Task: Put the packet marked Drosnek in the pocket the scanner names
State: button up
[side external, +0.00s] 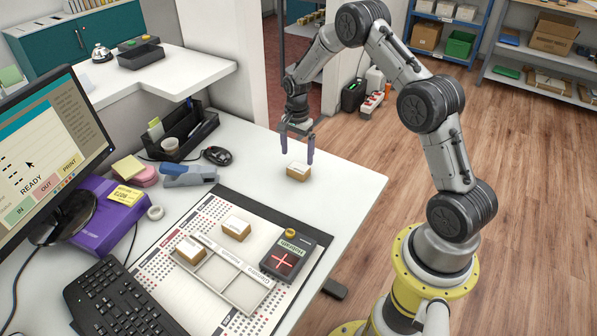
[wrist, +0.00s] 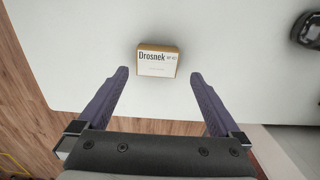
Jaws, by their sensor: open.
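The packet marked Drosnek (wrist: 158,64) is a small tan box with a white printed top. It lies on the white counter near its edge; in the side view it is the lone packet (side external: 298,172) at upper right. My gripper (side external: 297,161) is open and empty, pointing down just above it. In the wrist view the packet lies ahead, between and slightly beyond the fingertips (wrist: 159,74). The dark scanner (side external: 288,257) shows a lit display, unreadable here, and a red cross.
Two other packets are at the tray: one (side external: 190,250) in a left pocket, another (side external: 236,229) at its back. A stapler (side external: 188,175), mouse (side external: 217,155), organiser (side external: 182,132), keyboard (side external: 120,300) and monitor (side external: 50,150) stand left. The counter between packet and scanner is clear.

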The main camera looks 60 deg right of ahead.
aim_at(298, 167)
jog(key=f, duration=0.5)
jog(key=shift+s, duration=0.25)
jog(key=shift+c, duration=0.3)
jog(key=shift+r, duration=0.1)
jog(key=c, duration=1.4)
jog(key=shift+r, duration=0.1)
